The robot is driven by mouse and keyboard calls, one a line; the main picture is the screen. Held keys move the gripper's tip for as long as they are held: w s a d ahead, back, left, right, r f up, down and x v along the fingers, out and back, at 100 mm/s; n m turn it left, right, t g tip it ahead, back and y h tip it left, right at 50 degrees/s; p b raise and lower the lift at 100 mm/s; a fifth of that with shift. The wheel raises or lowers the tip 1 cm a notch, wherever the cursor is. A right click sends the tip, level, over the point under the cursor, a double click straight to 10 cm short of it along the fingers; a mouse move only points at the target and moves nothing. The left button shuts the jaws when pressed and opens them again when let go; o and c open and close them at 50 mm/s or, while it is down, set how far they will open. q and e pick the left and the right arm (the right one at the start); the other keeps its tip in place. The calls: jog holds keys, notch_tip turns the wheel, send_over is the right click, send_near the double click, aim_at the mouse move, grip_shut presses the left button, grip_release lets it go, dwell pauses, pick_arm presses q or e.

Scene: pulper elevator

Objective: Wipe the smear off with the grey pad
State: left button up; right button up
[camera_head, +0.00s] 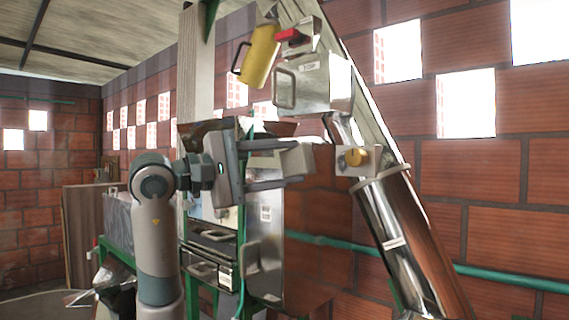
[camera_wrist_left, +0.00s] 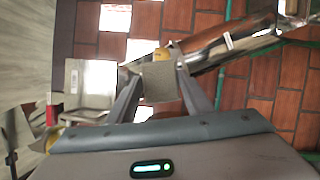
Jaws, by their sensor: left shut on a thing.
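The grey pad (camera_head: 297,158) is a small block between the fingertips of my left gripper (camera_head: 290,166), which is shut on it. In the left wrist view the pad (camera_wrist_left: 158,82) sits between the two fingers, in front of the steel elevator tube (camera_wrist_left: 222,48). I cannot make out the smear; the tube shows brownish tones that may be reflections. My right gripper is not in view.
A steel box with a handle (camera_head: 312,85) and a yellow jug (camera_head: 260,55) are above my left gripper. A steel machine on a green frame (camera_head: 262,240) stands below and behind it. A green pipe (camera_head: 500,275) runs along the brick wall.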

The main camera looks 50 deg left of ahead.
pick_arm(q)
jog(key=w+a+p, duration=0.1)
jog(key=w+p, duration=0.2)
jog(key=w, duration=0.9)
jog(key=shift+w+a+p, duration=0.2)
jog(key=shift+w+p, duration=0.15)
jog(key=shift+p, duration=0.05)
dwell(0.3)
jog(key=shift+w, duration=0.55)
dwell(0.8)
jog(key=shift+r, duration=0.1)
jog(key=shift+s+r+p, duration=0.1)
jog(key=shift+r+p, duration=0.3)
jog(key=shift+r, duration=0.1)
jog(key=shift+f, duration=0.2)
jog(key=shift+f+b, duration=0.95)
jog(key=shift+b, duration=0.1)
